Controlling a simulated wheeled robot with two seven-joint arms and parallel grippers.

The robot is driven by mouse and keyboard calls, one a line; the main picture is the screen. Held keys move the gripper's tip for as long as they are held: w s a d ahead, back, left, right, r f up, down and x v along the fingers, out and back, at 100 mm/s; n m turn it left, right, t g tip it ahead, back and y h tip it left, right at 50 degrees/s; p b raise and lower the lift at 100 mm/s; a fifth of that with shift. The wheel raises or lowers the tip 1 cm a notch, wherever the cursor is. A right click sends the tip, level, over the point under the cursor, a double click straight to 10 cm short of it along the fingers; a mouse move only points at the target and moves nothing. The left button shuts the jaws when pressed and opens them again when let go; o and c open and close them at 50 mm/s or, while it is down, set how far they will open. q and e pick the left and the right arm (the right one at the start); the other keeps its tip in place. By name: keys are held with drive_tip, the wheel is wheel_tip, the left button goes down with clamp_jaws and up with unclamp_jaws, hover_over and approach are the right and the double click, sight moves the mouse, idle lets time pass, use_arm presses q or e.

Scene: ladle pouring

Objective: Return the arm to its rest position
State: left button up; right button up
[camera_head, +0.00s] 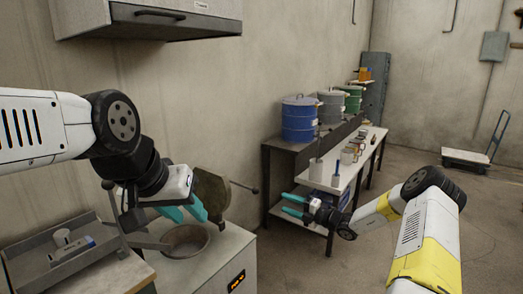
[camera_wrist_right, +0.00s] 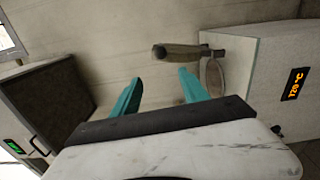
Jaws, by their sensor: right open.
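My left gripper (camera_head: 193,219) hangs above the metal bowl (camera_head: 185,240) set in the top of the white heating unit. Its teal fingers look apart, with nothing visible between them. My right gripper (camera_head: 284,205) is out to the right of that unit, in front of the workbench, pointing left. Its fingers are apart and empty. In the right wrist view the two fingertips (camera_wrist_right: 161,78) show with an open gap between them. Which arm the task means cannot be told from the frames.
A round lid (camera_head: 211,193) with a lever stands open behind the bowl. The workbench (camera_head: 307,206) bears a blue drum (camera_head: 299,122) and other containers. A hand cart (camera_head: 466,157) stands far right on open floor.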

drive_tip(key=s+a+r+n+g+h, duration=0.2)
drive_tip(key=s+a+r+n+g, duration=0.15)
drive_tip(key=s+r+n, duration=0.75)
drive_tip(key=s+a+r+n+g+h, duration=0.3)
drive_tip(key=s+r+n+g, duration=0.25)
drive_tip(key=s+n, duration=0.5)
drive_tip(key=s+d+r+n+t+h, duration=0.1)
drive_tip(key=s+d+r+n+h, duration=0.1)
drive_tip(key=s+n, duration=0.5)
drive_tip(key=s+d+r+n+t+h, duration=0.2)
drive_tip(key=s+d+r+n+h, duration=0.1)
drive_tip(key=s+n, duration=0.4)
drive_tip(key=s+d+r+n+t+h, duration=0.1)
drive_tip(key=s+d+r+n+h, duration=0.1)
drive_tip(key=s+d+r+n, duration=0.3)
drive_tip(key=s+n, duration=0.2)
drive_tip(key=shift+s+d+t, duration=0.25)
drive_tip(key=shift+s+t, duration=0.05)
drive_tip(key=shift+s, duration=0.1)
drive_tip(key=shift+n, duration=0.25)
drive_tip(key=shift+c, duration=0.4)
